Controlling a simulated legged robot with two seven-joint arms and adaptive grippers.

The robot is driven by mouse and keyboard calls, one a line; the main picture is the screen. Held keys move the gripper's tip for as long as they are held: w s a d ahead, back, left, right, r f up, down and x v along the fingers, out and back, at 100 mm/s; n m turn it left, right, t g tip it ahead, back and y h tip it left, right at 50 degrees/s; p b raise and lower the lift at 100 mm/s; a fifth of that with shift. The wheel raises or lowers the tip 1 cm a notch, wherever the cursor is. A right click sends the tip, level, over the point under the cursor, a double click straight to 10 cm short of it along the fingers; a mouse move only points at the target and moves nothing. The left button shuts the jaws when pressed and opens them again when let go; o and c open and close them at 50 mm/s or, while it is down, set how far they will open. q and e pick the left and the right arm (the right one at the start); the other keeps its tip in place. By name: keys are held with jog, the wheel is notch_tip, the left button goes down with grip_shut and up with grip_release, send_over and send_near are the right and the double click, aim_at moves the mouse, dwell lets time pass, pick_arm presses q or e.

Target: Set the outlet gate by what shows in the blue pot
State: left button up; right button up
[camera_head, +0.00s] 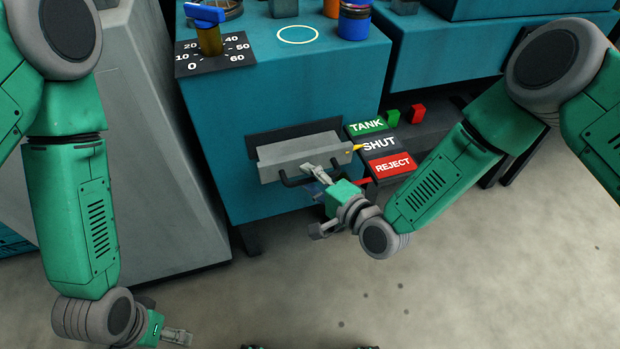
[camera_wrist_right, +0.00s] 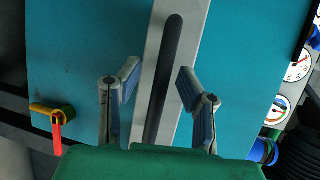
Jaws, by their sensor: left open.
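The outlet gate (camera_head: 300,155) is a grey block with a dark handle on the front of the teal machine. Its yellow pointer (camera_head: 357,148) is at the SHUT label (camera_head: 380,144), between the green TANK label (camera_head: 366,126) and the red REJECT label (camera_head: 390,166). My right gripper (camera_head: 314,178) is at the handle. In the right wrist view its fingers are apart, with the dark handle bar (camera_wrist_right: 166,75) between them and gaps on both sides. The blue pot (camera_head: 354,24) stands on the machine top; its contents are not clear. My left gripper (camera_head: 178,338) is open and empty, low at left.
A dial plate (camera_head: 215,55) with a blue-topped knob (camera_head: 205,15) and a white ring (camera_head: 298,34) are on the machine top. Bare floor lies in front.

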jog(key=shift+d, duration=0.7)
grip_shut()
pick_arm(q)
jog(key=shift+w+d+r+p, duration=0.1)
jog(key=shift+d+r+p, duration=0.05)
jog(key=shift+r+p, duration=0.5)
jog(key=shift+d+r+p, duration=0.1)
jog(key=shift+r+p, duration=0.4)
jog(key=shift+r, duration=0.1)
pick_arm(e)
jog(key=s+d, duration=0.1)
jog(key=s, duration=0.6)
jog(key=shift+s+d+f, duration=0.25)
grip_release()
pick_arm(q)
jog(key=shift+d, duration=0.1)
pick_arm(e)
jog(key=shift+d+r, duration=0.1)
jog(key=shift+r, duration=0.05)
pick_arm(q)
jog(key=shift+s+r, duration=0.1)
jog(key=shift+s, duration=0.1)
pick_arm(e)
jog(key=shift+d, duration=0.1)
